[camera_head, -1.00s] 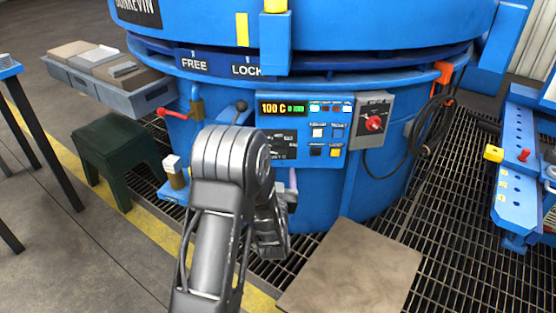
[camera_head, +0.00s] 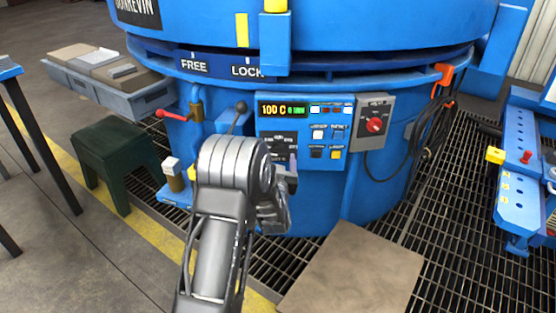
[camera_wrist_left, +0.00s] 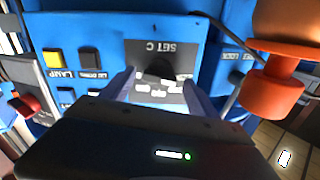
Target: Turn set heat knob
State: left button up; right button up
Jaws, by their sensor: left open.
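The set heat knob (camera_wrist_left: 158,68) is a small dark knob on a black dial plate with white marks, next to the upside-down "SET C" label in the left wrist view. In the head view the dial plate (camera_head: 283,138) is on the left of the blue control panel, partly hidden by my arm. My left gripper (camera_head: 287,170) is open at the panel's lower left. In the left wrist view its fingers (camera_wrist_left: 158,82) stand on either side of the knob, pointing at the panel. I cannot tell whether they touch it.
The panel display (camera_head: 282,109) reads 100 C. Several buttons (camera_head: 318,134) and a red switch on a grey box (camera_head: 374,125) lie to the right. A red-handled valve (camera_head: 172,115) and black-knobbed lever (camera_head: 240,107) are to the left. An orange part (camera_wrist_left: 270,90) is close in the wrist view.

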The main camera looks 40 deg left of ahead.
pick_arm(q)
jog(key=shift+c, duration=0.4)
jog(key=c, duration=1.3)
jog(key=m, duration=0.4)
jog(key=shift+p, duration=0.35)
jog(key=shift+m+p, duration=0.4)
jog(key=shift+m, duration=1.5)
jog(key=o, duration=1.4)
